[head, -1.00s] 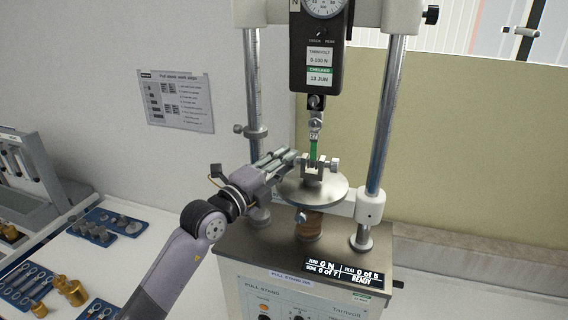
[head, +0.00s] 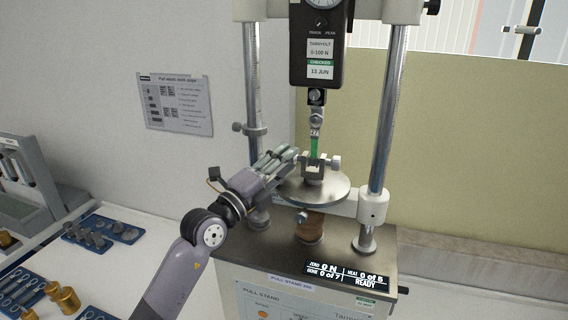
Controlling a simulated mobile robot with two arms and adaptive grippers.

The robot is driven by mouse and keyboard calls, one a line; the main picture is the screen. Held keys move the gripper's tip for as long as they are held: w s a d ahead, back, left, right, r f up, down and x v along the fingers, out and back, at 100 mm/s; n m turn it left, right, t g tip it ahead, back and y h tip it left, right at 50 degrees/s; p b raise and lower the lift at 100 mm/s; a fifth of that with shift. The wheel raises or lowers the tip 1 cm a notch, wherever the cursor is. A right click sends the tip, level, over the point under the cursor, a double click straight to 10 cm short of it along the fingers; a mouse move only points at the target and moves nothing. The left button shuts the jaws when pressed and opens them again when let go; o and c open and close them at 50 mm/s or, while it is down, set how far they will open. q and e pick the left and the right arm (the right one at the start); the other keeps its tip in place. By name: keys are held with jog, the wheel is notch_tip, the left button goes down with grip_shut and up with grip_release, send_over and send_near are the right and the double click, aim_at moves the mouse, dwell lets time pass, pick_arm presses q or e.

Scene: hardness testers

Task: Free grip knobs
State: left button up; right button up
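The lower grip (head: 314,172) is a small metal clamp on the round steel plate (head: 328,192) of the pull stand. Its right knob (head: 336,161) sticks out to the right. A green strip (head: 314,147) stands upright between this grip and the upper grip (head: 316,118) under the force gauge (head: 318,62). My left gripper (head: 290,158) reaches in from the left, its fingertips at the left side of the lower grip. The fingers cover the left knob, so I cannot tell whether they hold it. My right gripper is not in view.
Steel columns (head: 387,130) flank the grips. The stand's display (head: 347,274) reads 0 N and READY. Blue trays (head: 108,228) with metal parts and brass pieces (head: 66,299) lie on the bench at left. A printed sheet (head: 176,104) hangs on the wall.

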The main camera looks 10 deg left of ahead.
pick_arm(q)
jog(key=v, duration=1.2)
